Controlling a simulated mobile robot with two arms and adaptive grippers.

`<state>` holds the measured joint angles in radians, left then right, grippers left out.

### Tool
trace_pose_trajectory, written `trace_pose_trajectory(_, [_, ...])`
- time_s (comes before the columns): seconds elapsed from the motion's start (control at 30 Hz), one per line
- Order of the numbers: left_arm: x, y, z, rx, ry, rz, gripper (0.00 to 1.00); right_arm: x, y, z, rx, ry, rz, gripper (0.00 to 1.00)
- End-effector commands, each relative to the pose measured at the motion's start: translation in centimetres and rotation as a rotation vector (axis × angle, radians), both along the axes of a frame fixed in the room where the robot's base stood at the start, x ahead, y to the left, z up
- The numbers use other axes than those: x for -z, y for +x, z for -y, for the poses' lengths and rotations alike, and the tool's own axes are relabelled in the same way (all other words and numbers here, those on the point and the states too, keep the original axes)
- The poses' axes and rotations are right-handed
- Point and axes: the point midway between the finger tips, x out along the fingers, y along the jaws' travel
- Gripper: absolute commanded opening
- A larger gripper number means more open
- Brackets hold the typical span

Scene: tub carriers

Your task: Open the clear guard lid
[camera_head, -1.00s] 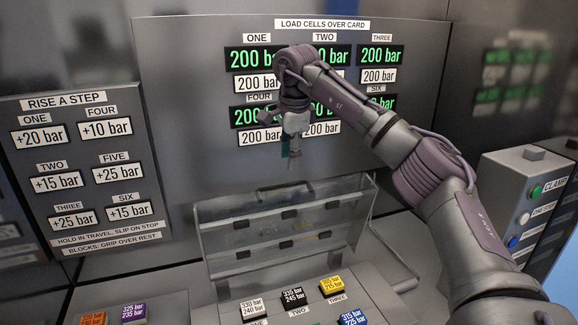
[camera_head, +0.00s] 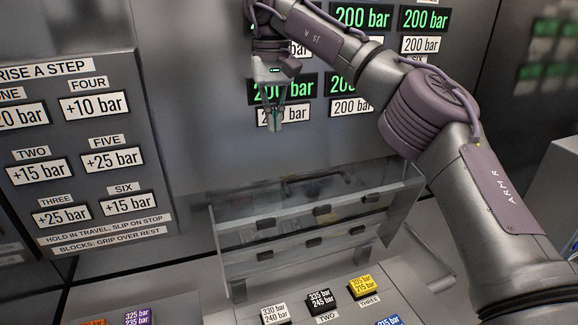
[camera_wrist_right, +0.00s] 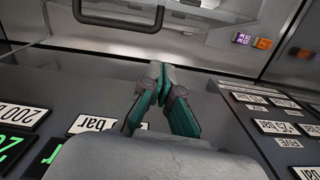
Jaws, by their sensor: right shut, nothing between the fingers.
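The clear guard lid (camera_head: 235,232) stands roughly upright behind the row of coloured buttons, which lie uncovered in front of it. Its dark bar handle (camera_head: 315,181) is near its upper edge and also shows at the top left of the right wrist view (camera_wrist_right: 120,22). My right gripper (camera_head: 274,127) is shut and empty, pointing down in front of the pressure display panel. It is above the lid and apart from it and the handle. The right fingertips show close together in the right wrist view (camera_wrist_right: 158,70). My left gripper is not in view.
Button blocks in white (camera_head: 275,313), black (camera_head: 320,300) and yellow (camera_head: 361,286) sit on the console. A purple block (camera_head: 138,317) is at the lower left. The step card panel (camera_head: 85,150) stands at left. A grey box (camera_head: 556,185) is at the right edge.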

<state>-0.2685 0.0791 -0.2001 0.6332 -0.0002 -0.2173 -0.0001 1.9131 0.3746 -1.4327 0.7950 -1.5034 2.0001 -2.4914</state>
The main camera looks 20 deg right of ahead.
Motion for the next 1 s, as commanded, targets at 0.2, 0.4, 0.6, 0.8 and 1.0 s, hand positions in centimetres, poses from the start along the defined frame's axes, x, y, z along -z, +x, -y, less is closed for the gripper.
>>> trace_pose_trajectory(0.2, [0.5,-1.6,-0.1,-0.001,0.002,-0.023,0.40,0.2,-0.3,-1.1,-0.137,0.003,-0.013,0.00])
trace_pose_trajectory(0.4, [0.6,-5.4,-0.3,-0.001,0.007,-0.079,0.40,3.2,-0.4,-1.0,-0.137,0.003,-0.015,0.00])
trace_pose_trajectory(0.6, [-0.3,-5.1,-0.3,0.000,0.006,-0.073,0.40,7.4,-0.7,-1.0,-0.135,0.003,-0.016,0.00])
trace_pose_trajectory(0.8, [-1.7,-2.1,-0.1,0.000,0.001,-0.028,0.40,9.6,-2.0,-1.1,-0.136,0.003,-0.010,0.00])
trace_pose_trajectory(1.0, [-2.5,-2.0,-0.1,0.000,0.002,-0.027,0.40,10.0,-3.9,-1.2,-0.135,0.003,-0.011,0.00])
